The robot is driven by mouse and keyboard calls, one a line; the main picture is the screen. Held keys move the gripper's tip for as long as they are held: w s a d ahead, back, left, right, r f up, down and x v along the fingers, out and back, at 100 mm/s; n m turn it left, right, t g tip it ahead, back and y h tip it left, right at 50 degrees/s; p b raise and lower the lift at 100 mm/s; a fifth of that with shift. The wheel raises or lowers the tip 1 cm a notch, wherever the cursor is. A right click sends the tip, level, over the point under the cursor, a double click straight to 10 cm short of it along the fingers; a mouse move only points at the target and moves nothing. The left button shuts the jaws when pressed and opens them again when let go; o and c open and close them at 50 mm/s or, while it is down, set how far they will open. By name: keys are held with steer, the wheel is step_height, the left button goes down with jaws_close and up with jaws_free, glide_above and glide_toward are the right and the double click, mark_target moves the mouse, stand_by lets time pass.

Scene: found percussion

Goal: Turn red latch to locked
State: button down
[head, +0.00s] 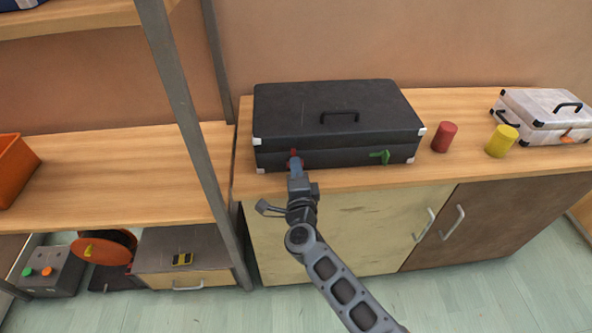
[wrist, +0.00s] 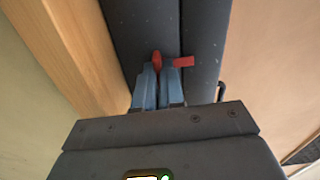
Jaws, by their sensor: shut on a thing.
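The red latch (head: 294,155) is on the front of the black case (head: 340,118), near its left end. It also shows in the wrist view (wrist: 182,62), with one part between my fingertips and a red arm sticking out to the right. My gripper (head: 295,165) is at the latch, and its blue fingers (wrist: 163,72) are shut on it. The fingers hide part of the latch. A green latch (head: 381,156) is on the same front face, towards the right end.
The case stands on a wooden counter (head: 468,165) above cabinet doors. A red cylinder (head: 444,137), a yellow cylinder (head: 501,141) and a white case (head: 545,117) stand to its right. A grey shelf post (head: 186,110) rises to the left of the case.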

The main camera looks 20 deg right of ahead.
steer(key=shift+f+m, duration=0.1)
steer(key=shift+m, duration=0.4)
steer(key=c, duration=1.2)
jaws_free()
steer(key=shift+c, duration=0.2)
steer(key=v, duration=0.8)
steer(key=shift+p, duration=0.4)
